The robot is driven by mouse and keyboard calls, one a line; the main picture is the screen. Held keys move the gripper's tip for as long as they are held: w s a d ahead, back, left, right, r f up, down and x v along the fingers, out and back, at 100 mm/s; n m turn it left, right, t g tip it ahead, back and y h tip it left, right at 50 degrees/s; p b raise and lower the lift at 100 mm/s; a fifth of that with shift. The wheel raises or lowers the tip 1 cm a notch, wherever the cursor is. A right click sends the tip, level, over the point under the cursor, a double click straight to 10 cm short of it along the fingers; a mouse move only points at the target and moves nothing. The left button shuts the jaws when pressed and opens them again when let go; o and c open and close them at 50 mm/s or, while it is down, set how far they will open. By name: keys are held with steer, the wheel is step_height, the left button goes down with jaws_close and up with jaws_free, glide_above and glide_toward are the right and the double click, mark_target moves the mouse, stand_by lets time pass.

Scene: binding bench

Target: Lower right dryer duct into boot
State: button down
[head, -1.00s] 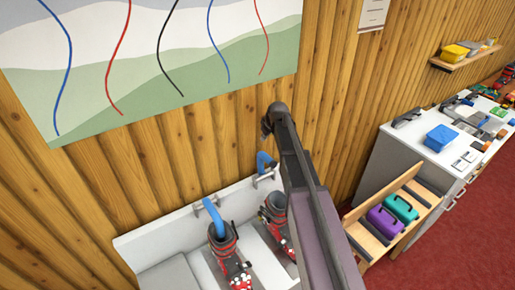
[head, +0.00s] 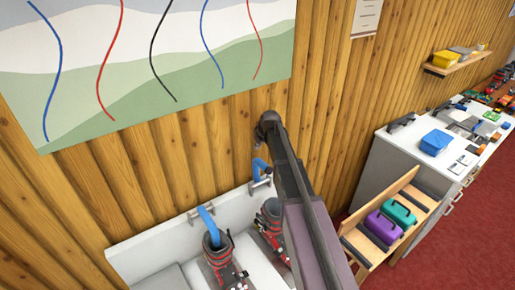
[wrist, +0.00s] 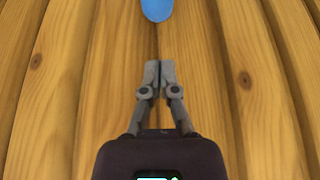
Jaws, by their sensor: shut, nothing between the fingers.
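The right dryer duct (head: 260,166) is a short blue tube that rises above its bracket on the white bench. The right boot (head: 270,222), black and red with an open top, stands in front of it, partly hidden by my arm. The left duct (head: 207,221) bends down into the left boot (head: 217,254). In the wrist view my gripper (wrist: 159,70) is shut and empty against a background of wooden wall. A rounded blue end (wrist: 157,8), probably the right duct, shows beyond the fingertips, apart from them.
The wooden plank wall (head: 165,145) stands close behind the bench (head: 165,245). A wall picture (head: 160,65) hangs above. To the right are a rack with purple (head: 383,226) and teal (head: 401,212) cases and a cluttered white cabinet (head: 410,155).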

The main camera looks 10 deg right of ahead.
steer(key=shift+b+x, duration=3)
steer(key=shift+x, duration=0.6)
steer(key=shift+a, duration=0.25)
steer(key=shift+d, duration=0.1)
steer(key=shift+s+t, duration=0.2)
steer(key=shift+t, duration=0.1)
